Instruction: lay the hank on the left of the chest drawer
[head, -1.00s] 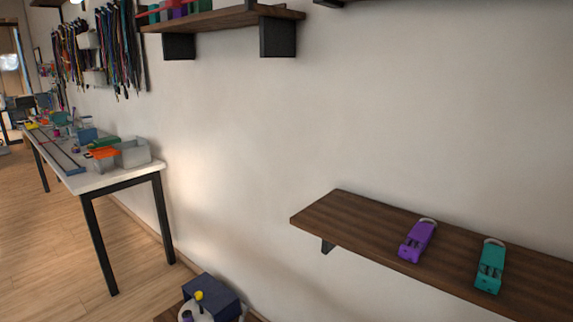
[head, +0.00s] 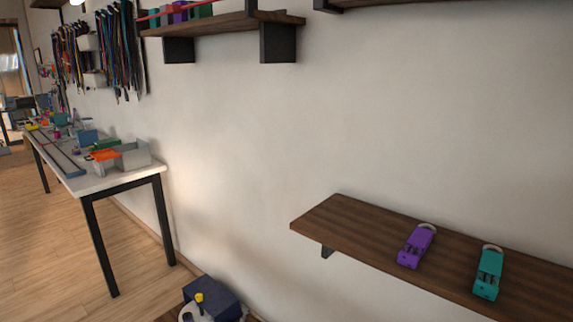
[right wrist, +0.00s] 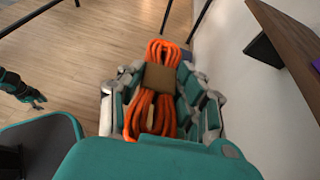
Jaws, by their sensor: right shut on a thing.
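The orange cord hank (right wrist: 151,122) shows in the right wrist view, with a brown band (right wrist: 158,77) around its middle. My right gripper (right wrist: 154,88) is shut on it, with teal and grey fingers on both sides. The hank is held above the wooden floor. What looks like my left gripper (right wrist: 20,90) is at the left edge of the right wrist view, apart from the hank; its jaws are too small and dark to read. Neither gripper shows in the head view. I cannot make out a chest drawer in either view.
A wall shelf (head: 345,222) carries a purple clamp-like item (head: 417,246) and a teal one (head: 488,273). A white table (head: 110,180) with boxes stands along the wall at left. A dark blue box (head: 212,294) is on the floor below. Open floor (head: 60,240) lies at left.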

